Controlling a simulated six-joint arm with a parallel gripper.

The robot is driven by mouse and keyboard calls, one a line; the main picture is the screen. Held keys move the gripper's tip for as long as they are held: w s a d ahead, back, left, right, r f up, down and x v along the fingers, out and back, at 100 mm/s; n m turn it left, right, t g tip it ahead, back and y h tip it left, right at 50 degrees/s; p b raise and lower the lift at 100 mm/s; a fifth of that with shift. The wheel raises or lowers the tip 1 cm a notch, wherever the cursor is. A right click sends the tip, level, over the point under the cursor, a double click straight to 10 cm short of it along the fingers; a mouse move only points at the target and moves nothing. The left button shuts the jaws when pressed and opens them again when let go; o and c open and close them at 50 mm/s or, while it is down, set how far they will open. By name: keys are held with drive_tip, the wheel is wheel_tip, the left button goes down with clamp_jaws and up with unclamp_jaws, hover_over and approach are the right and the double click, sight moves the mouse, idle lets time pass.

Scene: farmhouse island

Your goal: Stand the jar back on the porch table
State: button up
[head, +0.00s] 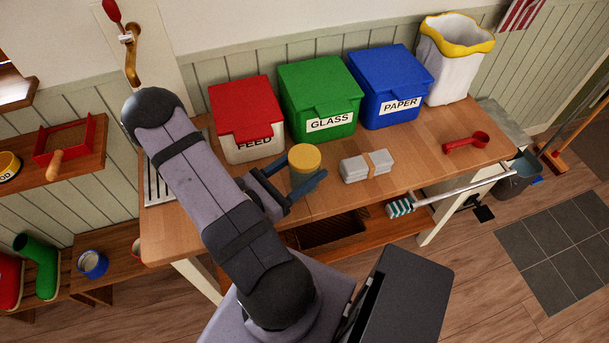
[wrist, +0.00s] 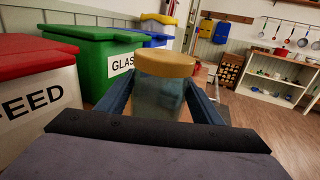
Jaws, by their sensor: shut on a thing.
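A glass jar with a yellow-orange lid (head: 304,158) is upright at the wooden table (head: 330,202), near its front edge. My gripper (head: 298,185) is shut on the jar, with one dark blue finger on each side of it. In the wrist view the jar (wrist: 162,85) stands between the two fingers (wrist: 160,100), lid up, and its glass looks clear and empty. Whether its base touches the tabletop cannot be told, as my gripper covers part of it.
Behind the jar stand a red FEED bin (head: 246,115), a green GLASS bin (head: 320,95) and a blue PAPER bin (head: 390,85).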

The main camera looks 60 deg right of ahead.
sight(292, 185)
drive_tip(key=shift+f, duration=2)
drive_tip(key=shift+f, duration=0.1)
drive_tip(key=shift+f, duration=0.15)
drive_tip(key=o, duration=1.2)
drive_tip(key=shift+r, duration=0.25)
drive_tip(key=shift+w+a+f, duration=0.1)
drive_tip(key=shift+w+a, duration=0.15)
drive_tip(key=shift+a, duration=0.2)
drive_tip(key=b+v, duration=0.2)
drive_tip(key=v, duration=0.9)
drive_tip(key=shift+b, duration=0.3)
